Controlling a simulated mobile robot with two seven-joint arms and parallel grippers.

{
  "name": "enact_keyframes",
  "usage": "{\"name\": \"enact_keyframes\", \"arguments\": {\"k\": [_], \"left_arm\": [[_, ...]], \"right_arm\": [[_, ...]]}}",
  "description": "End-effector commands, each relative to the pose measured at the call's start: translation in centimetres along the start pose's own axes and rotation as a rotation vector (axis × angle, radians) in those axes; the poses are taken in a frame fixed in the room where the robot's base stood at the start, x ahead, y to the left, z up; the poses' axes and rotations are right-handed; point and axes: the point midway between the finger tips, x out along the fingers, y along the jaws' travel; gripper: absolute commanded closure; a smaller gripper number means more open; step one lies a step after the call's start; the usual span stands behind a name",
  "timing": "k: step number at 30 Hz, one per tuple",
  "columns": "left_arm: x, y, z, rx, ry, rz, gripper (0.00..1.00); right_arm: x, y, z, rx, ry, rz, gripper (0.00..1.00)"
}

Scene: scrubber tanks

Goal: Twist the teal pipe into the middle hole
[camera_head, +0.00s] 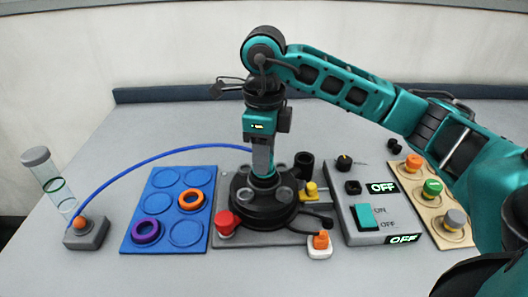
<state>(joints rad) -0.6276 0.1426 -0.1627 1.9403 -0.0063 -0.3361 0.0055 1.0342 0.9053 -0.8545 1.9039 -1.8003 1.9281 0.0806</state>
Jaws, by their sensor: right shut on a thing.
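My right gripper (263,168) points straight down over the black round base (264,214). It is shut on the teal pipe, of which only a small teal bit (264,178) shows below the fingers. The pipe is at the middle of the base, among several grey round fittings on its top. The gripper hides the middle hole, so I cannot tell how deep the pipe sits. My left gripper is not in view.
A blue hose (160,157) arcs from a grey box (87,232) to near the gripper. A blue tray (170,208) with purple and orange rings lies left. A switch panel (365,200) and a board with colored knobs (434,190) stand right. The table front is clear.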

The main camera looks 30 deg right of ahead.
Motion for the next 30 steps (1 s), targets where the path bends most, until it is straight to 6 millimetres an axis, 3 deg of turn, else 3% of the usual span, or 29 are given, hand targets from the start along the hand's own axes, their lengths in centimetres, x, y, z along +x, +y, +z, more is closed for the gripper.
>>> {"name": "enact_keyframes", "arguments": {"k": [4,5,6,14,19,30], "left_arm": [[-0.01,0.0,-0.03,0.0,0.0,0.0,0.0],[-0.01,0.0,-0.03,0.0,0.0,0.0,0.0],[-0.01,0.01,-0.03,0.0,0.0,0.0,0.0],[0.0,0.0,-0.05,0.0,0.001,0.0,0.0],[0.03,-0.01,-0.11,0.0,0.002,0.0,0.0],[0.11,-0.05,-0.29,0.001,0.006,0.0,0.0]], "right_arm": [[-0.03,-0.01,0.0,0.0,0.0,0.0,1.0],[-0.03,-0.01,0.0,0.0,0.0,0.0,0.63],[-0.03,-0.01,0.0,0.0,0.0,0.0,0.59],[-0.02,0.0,0.0,0.0,0.0,0.0,0.34],[-0.02,0.0,0.0,0.0,0.0,0.0,0.34],[-0.01,0.01,0.0,0.0,0.0,0.0,0.0]]}}
